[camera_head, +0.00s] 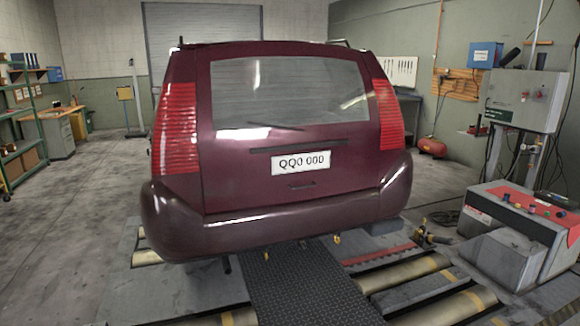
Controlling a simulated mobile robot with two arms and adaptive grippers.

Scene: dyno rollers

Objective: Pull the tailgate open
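A dark maroon car stands with its rear towards me, in the middle of the head view. Its tailgate (235,172) is shut and sits flush in the body above the bumper (270,230). The tailgate carries a rear window (290,92), a dark horizontal strip (262,149), a white number plate (301,162) reading QQ0 000 and a small dark handle slot (301,185) below the plate. Red tail lights (176,130) flank it. Neither of my grippers shows in this view.
Rollers (445,310) and a dark ribbed plate (300,285) lie on the floor under and before the car. A grey control console (515,225) and cabinet (525,100) stand at right. Green shelves (25,115) and a workbench (55,135) stand at left. The left floor is clear.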

